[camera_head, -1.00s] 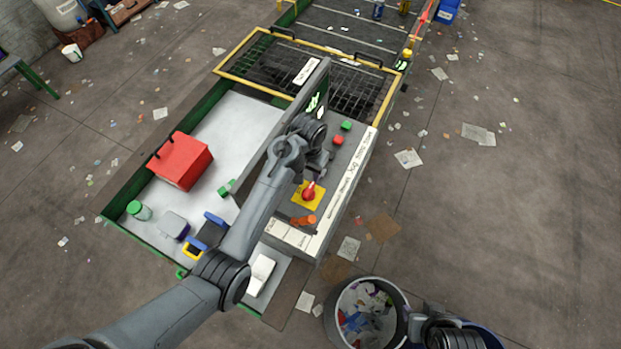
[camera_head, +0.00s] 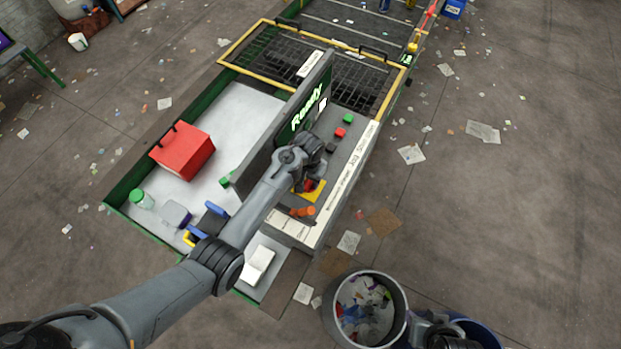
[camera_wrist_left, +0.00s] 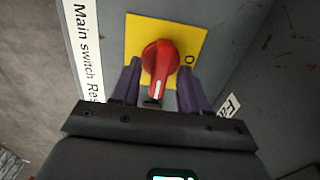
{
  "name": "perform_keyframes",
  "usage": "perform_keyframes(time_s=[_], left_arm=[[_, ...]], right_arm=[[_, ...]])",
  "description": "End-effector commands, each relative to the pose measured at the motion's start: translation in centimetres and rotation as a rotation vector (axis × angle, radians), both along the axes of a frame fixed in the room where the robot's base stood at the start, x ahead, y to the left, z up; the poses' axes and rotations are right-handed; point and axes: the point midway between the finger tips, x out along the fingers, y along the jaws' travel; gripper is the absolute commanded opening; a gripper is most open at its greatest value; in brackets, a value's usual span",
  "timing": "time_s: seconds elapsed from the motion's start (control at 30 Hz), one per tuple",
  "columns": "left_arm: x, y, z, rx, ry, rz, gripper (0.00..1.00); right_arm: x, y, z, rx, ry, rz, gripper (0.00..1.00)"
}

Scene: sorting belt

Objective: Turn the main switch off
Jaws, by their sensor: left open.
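The main switch is a red rotary knob (camera_wrist_left: 160,62) on a yellow plate (camera_wrist_left: 192,36), with an "O" mark at the plate's right side and a "Main switch" label (camera_wrist_left: 84,45) to the left. In the head view the yellow plate (camera_head: 316,194) shows beside my left gripper (camera_head: 308,183), which partly hides the knob. In the left wrist view my left gripper (camera_wrist_left: 160,86) is open, its two purple fingers on either side of the knob's lower part. I cannot tell whether they touch it.
A screen reading "Ready" (camera_head: 307,108) stands beside the panel. Green (camera_head: 348,118), red (camera_head: 340,132) and black buttons lie above the switch, and orange knobs (camera_head: 306,211) below. A red box (camera_head: 183,152) sits on the white table. A waste bin (camera_head: 337,337) stands at lower right.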

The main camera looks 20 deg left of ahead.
Motion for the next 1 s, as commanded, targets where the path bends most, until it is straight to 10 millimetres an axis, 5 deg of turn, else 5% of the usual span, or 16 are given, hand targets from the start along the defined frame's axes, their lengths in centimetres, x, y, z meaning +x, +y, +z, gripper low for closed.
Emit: perform_keyframes(time_s=[0.1, 0.4, 1.0], left_arm=[[-0.01, 0.0, 0.0, 0.0, 0.0, 0.0, 0.45], [-0.01, 0.0, 0.02, 0.0, 0.0, -0.001, 0.0], [0.0, 0.01, 0.07, 0.001, 0.001, 0.157, 0.0]], right_arm=[[0.03, 0.07, 0.03, 0.003, -0.001, -0.002, 0.43], [0.05, 0.12, 0.05, 0.006, -0.001, -0.003, 0.43], [0.03, -0.12, 0.04, -0.005, -0.002, 0.004, 0.43]])
